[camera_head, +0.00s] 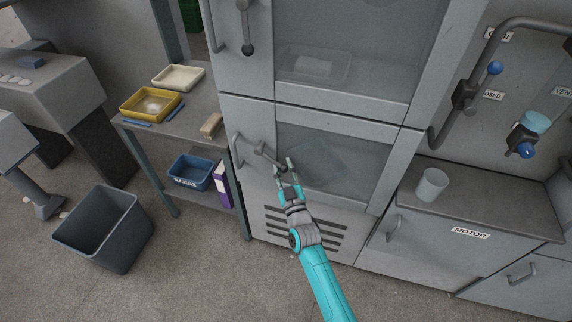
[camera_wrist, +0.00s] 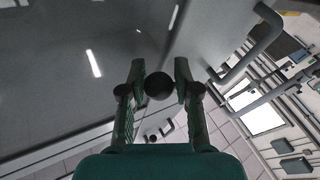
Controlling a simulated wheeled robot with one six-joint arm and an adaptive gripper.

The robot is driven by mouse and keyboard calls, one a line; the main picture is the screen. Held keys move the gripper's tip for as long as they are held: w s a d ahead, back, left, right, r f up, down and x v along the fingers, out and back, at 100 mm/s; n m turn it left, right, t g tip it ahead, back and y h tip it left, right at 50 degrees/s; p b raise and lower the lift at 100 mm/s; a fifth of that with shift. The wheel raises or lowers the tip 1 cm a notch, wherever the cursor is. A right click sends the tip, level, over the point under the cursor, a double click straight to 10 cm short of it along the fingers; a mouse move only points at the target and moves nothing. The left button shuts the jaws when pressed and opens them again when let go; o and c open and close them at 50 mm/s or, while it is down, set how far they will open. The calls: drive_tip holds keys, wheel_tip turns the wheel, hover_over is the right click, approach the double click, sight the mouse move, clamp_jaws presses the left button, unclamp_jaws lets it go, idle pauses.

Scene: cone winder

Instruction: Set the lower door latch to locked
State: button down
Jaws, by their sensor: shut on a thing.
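The lower door (camera_head: 315,160) has a dark window and appears shut. Its latch (camera_head: 264,151) is a dark lever beside the door handle (camera_head: 236,150). The lever slants down to the right from its pivot, toward my fingers. My gripper (camera_head: 284,167) reaches up to the lever's end in the head view. In the wrist view, my gripper (camera_wrist: 160,78) is shut on the dark round latch knob (camera_wrist: 159,87), with a finger on each side. The fingers partly hide the lever's end in the head view. I see no lock marking at this latch.
The upper door's latch (camera_head: 247,42) hangs straight down. A motor cabinet (camera_head: 470,240) with a cup (camera_head: 432,185) is at right. The front floor is clear.

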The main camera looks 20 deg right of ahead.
drive_tip(key=shift+w+a+f+m+t+h, duration=0.25)
drive_tip(key=shift+a+m+t+h, duration=0.15)
drive_tip(key=shift+m, duration=0.4)
drive_tip(key=shift+w+a+f+m+t+h, duration=0.25)
drive_tip(key=shift+m+h, duration=0.2)
drive_tip(key=shift+m, duration=0.35)
drive_tip(key=shift+w+a+f+m+t+h, duration=0.25)
drive_tip(key=shift+a+m+t+h, duration=0.15)
drive_tip(key=shift+m, duration=0.4)
drive_tip(key=shift+d, duration=0.1)
drive_tip(key=c, duration=1.1)
unclamp_jaws()
drive_tip(key=shift+c, duration=0.2)
drive_tip(key=shift+o, duration=0.3)
drive_tip(key=shift+f, duration=0.1)
drive_tip(key=shift+s+f, duration=0.3)
drive_tip(key=shift+s, duration=0.15)
drive_tip(key=v, duration=1.1)
drive_tip(key=shift+r, duration=0.2)
drive_tip(key=shift+s, duration=0.1)
